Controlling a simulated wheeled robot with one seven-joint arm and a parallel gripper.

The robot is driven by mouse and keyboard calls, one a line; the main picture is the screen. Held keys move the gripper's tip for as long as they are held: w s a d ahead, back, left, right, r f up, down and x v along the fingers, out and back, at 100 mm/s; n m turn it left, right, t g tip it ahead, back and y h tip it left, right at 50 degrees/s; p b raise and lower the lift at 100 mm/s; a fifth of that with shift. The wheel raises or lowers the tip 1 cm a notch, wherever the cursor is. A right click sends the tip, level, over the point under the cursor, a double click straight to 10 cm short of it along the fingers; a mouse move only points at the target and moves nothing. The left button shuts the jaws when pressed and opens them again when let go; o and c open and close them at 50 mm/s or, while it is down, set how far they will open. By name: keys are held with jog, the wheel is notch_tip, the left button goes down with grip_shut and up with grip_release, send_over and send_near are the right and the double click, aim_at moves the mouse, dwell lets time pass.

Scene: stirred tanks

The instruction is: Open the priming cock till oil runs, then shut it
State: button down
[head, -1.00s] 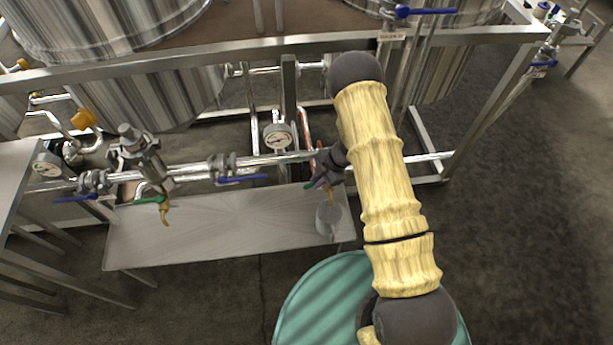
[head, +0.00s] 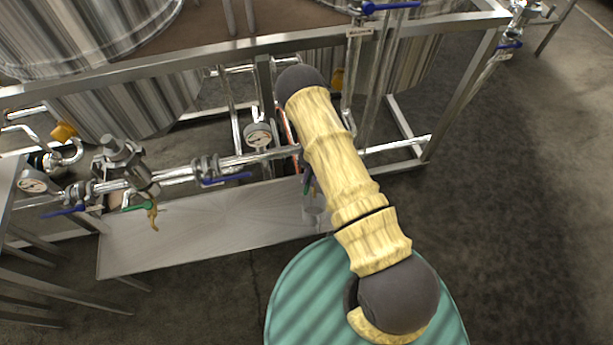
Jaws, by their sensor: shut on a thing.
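My gripper (head: 305,178) is at the right part of the horizontal pipe, largely hidden behind my pale-yellow-sleeved arm. It is shut on the green lever (head: 308,189) of a small cock there, of which only a sliver shows. The cock's body and spout are hidden, so I cannot see whether oil runs. A grey cup (head: 315,214) stands on the metal tray (head: 200,232) below, partly covered by my arm. A second cock with a brass spout and green lever (head: 138,207) hangs from the pipe at the left, apart from my gripper.
Blue-handled valves (head: 225,179) and a round pressure gauge (head: 258,136) sit along the pipe. A steel frame (head: 250,46) carries large tanks above. A green ribbed round top (head: 310,300) is in front, below my arm. Open floor (head: 530,200) lies at the right.

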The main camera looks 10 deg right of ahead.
jog(key=shift+d+n+h, duration=0.3)
jog(key=shift+n, duration=0.4)
jog(key=c, duration=1.4)
grip_release()
jog(key=b+v, duration=0.1)
jog(key=v, duration=1.6)
jog(key=shift+w, duration=0.35)
jog(key=shift+r, duration=0.1)
